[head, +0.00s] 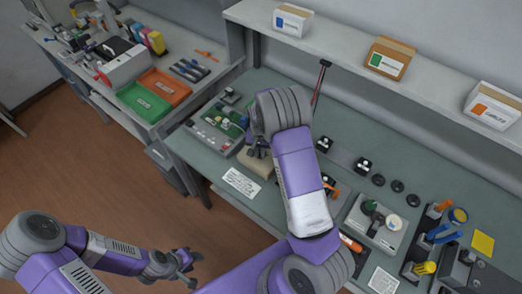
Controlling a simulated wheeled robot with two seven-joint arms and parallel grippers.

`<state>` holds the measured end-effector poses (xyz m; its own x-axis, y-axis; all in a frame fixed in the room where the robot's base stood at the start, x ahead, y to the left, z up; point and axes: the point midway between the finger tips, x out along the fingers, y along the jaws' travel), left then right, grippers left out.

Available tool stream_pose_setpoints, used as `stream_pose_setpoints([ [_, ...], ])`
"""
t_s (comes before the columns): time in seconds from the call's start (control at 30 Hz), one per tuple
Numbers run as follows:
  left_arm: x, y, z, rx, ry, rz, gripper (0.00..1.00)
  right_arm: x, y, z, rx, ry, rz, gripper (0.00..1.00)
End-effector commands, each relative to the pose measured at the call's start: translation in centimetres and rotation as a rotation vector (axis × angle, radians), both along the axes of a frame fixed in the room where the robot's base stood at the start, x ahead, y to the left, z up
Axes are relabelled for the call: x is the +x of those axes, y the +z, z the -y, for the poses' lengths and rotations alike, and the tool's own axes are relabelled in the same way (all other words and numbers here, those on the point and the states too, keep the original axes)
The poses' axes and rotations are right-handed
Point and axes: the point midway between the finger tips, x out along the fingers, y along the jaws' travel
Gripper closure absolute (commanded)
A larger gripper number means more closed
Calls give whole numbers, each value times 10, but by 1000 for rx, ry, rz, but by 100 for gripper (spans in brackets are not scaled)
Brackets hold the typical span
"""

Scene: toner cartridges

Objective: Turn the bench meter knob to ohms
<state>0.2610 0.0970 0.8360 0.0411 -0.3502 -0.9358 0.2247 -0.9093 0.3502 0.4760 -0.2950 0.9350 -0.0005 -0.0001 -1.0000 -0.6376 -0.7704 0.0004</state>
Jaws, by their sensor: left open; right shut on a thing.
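A beige box-like unit, apparently the bench meter (263,169), sits on the grey-green bench left of my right forearm. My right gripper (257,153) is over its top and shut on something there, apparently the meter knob. The gripper and wrist cover the knob, so its pointer and the dial markings cannot be read. My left gripper (188,268) is open and empty, low at the left, over the brown floor and away from the bench.
A grey board with green parts (215,130) stands left of the meter, a white printed card (241,182) in front. Black round parts, a grey tray (375,223) and orange- and blue-handled tools lie right of my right arm. A shelf with boxes (391,58) runs behind.

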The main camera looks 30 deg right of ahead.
Motion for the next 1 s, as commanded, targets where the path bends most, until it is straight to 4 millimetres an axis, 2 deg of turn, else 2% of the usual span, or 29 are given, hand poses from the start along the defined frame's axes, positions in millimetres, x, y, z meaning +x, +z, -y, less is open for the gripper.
stream_pose_setpoints([
  [1.0,0,23,0,0,0,0,57,10,1,-4,-2,-965,2,100],
])
